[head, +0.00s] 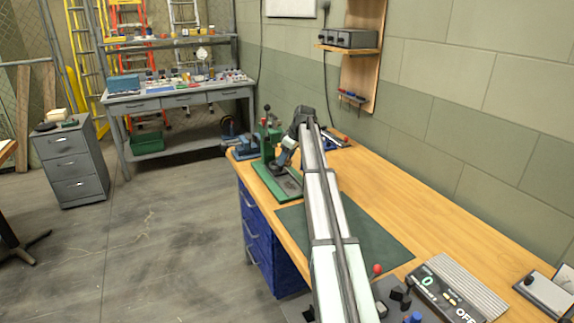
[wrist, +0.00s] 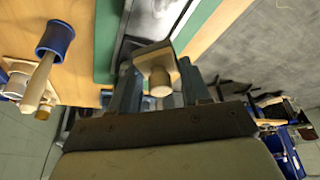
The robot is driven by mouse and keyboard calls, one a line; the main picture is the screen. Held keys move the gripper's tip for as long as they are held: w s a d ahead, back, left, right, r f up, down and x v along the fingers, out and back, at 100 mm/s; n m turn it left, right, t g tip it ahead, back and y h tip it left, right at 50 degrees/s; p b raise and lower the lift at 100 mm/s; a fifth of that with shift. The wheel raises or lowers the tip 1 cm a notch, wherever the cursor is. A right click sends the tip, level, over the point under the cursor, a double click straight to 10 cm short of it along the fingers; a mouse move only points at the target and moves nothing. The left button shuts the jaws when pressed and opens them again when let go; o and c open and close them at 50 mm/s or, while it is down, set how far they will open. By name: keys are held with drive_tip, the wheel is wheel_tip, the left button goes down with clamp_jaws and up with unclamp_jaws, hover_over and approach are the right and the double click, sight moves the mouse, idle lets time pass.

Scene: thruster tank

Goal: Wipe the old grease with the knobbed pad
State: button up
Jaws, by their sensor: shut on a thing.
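My gripper (wrist: 159,80) is shut on the knobbed pad (wrist: 158,62), a tan block with a round knob between the fingers. Beyond the pad lies a grey metal plate (wrist: 160,18) with darker smudges, set on a green base (wrist: 106,30). I cannot tell whether the pad touches the plate, or which smudge is the old grease. In the head view my gripper (head: 281,163) is low over the green base (head: 268,187) at the bench's far left; the pad is hidden there.
A blue-headed mallet (wrist: 54,40) shows at the left of the wrist view. A green lever press (head: 268,135) stands just behind my gripper. A dark green mat (head: 370,232) lies nearer on the wooden bench (head: 425,222).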

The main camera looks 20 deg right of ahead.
sight(283, 180)
drive_tip(key=shift+f, duration=3.95)
drive_tip(key=shift+s, duration=3.95)
drive_tip(key=shift+s+r, duration=0.1)
drive_tip(key=shift+s, duration=0.25)
drive_tip(key=w, duration=0.9)
wheel_tip(283, 180, up, 2)
drive_tip(key=shift+s+r, duration=0.15)
drive_tip(key=shift+r, duration=2.9)
